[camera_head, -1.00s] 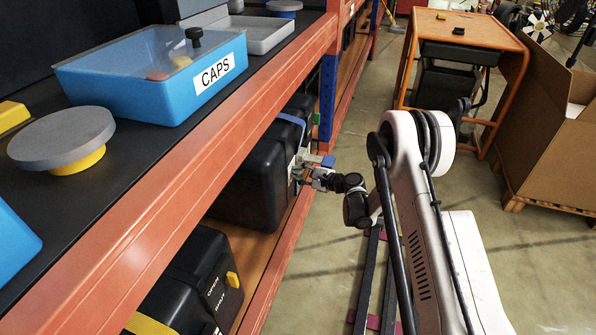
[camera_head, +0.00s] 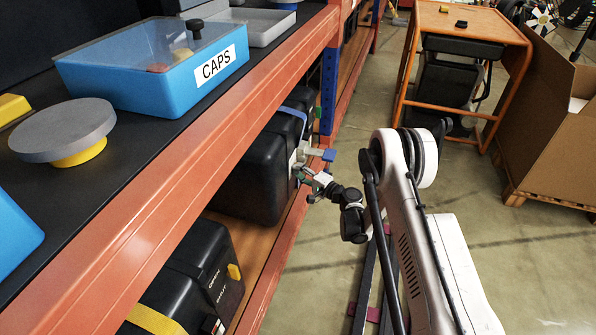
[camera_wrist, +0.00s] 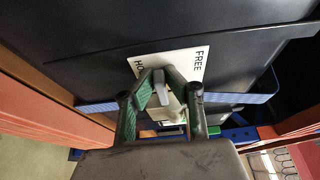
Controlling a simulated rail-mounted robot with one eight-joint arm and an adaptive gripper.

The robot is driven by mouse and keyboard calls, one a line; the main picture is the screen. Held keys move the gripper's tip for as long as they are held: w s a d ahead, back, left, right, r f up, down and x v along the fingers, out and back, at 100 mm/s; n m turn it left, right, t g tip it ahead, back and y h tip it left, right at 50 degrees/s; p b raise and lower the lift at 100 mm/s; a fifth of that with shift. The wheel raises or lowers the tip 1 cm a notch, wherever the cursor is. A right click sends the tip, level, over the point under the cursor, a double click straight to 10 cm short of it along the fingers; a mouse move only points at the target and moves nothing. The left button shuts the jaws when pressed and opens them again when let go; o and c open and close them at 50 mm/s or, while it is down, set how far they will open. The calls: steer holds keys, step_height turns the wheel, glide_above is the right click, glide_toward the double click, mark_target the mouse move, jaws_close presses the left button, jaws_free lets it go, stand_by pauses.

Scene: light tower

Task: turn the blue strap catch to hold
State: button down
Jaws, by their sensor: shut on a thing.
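The blue strap catch (camera_head: 326,155) sticks out from the front of a black case on the lower shelf, with a grey body and a blue end. A blue strap (camera_head: 295,112) runs over the case and also shows in the wrist view (camera_wrist: 238,98). My gripper (camera_head: 312,181) is at the case front by the catch. In the wrist view my gripper (camera_wrist: 160,78) has its green-padded fingers closed in around a small grey piece of the catch (camera_wrist: 162,92). Behind it is a white plate (camera_wrist: 188,62) reading FREE, with a second word partly hidden, starting HO.
An orange shelf beam (camera_head: 200,140) runs above the case. A second black case (camera_head: 205,270) with a yellow strap stands nearer on the same shelf. A blue upright (camera_head: 328,90) is just beyond. The aisle floor at right is open, up to an orange table (camera_head: 470,30) and cardboard box (camera_head: 555,130).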

mark_target(291, 146)
stand_by(0.4)
steer(key=c, duration=2.1)
jaws_free()
step_height(291, 146, up, 10)
